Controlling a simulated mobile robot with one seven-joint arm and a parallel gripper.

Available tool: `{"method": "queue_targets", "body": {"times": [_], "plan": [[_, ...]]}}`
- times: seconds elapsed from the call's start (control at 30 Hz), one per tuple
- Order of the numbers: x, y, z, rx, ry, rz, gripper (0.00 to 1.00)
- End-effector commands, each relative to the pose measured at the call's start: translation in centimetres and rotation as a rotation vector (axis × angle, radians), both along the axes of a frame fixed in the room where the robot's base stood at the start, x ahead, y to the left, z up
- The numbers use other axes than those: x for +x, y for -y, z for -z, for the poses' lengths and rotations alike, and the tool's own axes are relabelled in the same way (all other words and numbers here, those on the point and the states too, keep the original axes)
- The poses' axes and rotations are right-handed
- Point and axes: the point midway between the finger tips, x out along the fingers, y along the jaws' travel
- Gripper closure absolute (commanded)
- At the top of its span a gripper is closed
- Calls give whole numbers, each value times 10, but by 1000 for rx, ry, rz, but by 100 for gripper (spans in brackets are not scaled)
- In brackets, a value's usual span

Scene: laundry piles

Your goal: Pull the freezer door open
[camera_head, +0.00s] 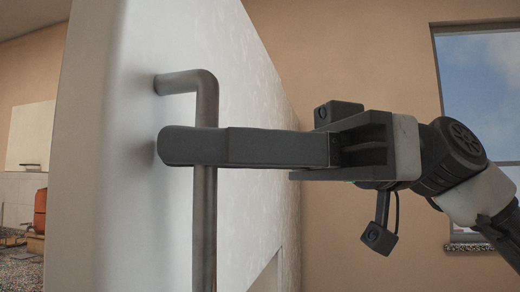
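The freezer door (120,230) is a tall, pale panel at the left and centre. A grey vertical bar handle (205,240) stands out from its face, with its upper bend in view and its lower end cut off by the frame. My gripper (180,147) reaches in from the right at the handle, just below the bend. One dark finger crosses in front of the bar, its tip close to the door face. The other finger is hidden behind it, so I cannot tell whether the fingers press on the bar. No opening gap shows at the door.
A tan wall and a window (485,85) with a speckled sill (475,247) are behind my arm at the right. At the far left are a white cabinet (30,135), an orange item (40,210) and a speckled counter (22,268).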

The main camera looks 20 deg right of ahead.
Motion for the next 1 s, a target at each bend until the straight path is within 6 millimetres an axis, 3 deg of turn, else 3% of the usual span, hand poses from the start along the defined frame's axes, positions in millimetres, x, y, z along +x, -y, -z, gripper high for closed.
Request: {"method": "queue_targets", "body": {"times": [0.27,0.8,1.0], "plan": [[-1,13,-2,3,0,2,78],[-11,135,-3,5,0,3,78],[-13,164,-2,3,0,1,78]]}}
